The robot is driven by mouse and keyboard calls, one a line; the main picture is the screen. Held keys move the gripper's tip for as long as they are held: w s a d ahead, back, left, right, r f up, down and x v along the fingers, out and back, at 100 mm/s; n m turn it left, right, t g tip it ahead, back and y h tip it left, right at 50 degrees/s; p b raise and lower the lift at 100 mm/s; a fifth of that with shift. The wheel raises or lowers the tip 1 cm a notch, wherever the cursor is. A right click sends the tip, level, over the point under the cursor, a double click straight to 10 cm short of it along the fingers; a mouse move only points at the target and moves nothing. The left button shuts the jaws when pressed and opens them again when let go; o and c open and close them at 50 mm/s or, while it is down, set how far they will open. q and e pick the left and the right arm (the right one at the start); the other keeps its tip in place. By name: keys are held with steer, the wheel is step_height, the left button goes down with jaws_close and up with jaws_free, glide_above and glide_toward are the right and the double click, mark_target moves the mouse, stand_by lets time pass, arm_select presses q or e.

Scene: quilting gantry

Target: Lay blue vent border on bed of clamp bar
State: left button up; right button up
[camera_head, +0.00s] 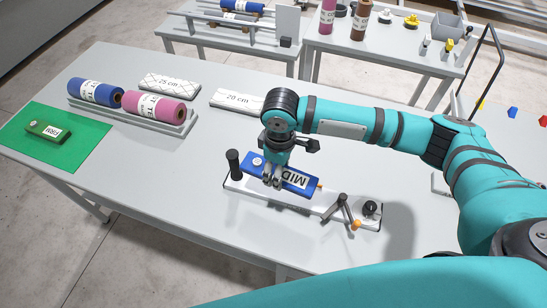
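A blue piece labelled MID (301,179), which looks like the blue vent border, is at the left part of the white clamp bar (325,208) on the table. It lies lengthwise along the bar; I cannot tell whether it rests fully on the bed. My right gripper (272,181) points down at the blue piece and its fingers cover part of it. The fingertips are close together, and whether they grip the piece is unclear. A black post (234,162) stands at the bar's left end. A lever handle (344,207) and a black knob (371,208) are toward its right end. My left gripper is out of view.
Blue (95,92) and pink (154,107) rolls lie on a grey tray at the left. A green mat (60,150) holds a dark green FIRM block (48,131). White quilted pieces marked 25 cm (169,84) and 28 cm (236,100) lie behind. The table's front left is clear.

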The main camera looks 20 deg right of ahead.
steer(key=shift+w+a+f+n, duration=0.25)
steer(key=shift+w+f+n, duration=0.25)
steer(key=shift+n, duration=0.3)
steer(key=shift+s+p, duration=0.1)
steer(key=shift+p, duration=0.2)
steer(key=shift+r+p, duration=0.2)
steer(key=shift+p, duration=0.3)
steer(key=shift+d+f+b, duration=0.25)
steer(key=shift+f+b, duration=0.1)
steer(key=shift+f, duration=0.9)
steer(key=shift+s+d+f+b, duration=0.1)
steer(key=shift+d+f+b, duration=0.15)
steer(key=shift+f, duration=0.8)
steer(key=shift+d+f+b, duration=0.1)
steer(key=shift+f+b, duration=0.2)
steer(key=shift+f, duration=0.7)
steer(key=shift+s+d+f, duration=0.35)
steer(key=shift+d+f, duration=0.25)
steer(key=shift+d, duration=0.25)
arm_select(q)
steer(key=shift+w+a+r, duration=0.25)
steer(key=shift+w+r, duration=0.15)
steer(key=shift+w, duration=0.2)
arm_select(e)
steer(key=shift+s+d, duration=0.1)
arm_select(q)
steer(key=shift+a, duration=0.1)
arm_select(e)
steer(key=shift+f, duration=0.15)
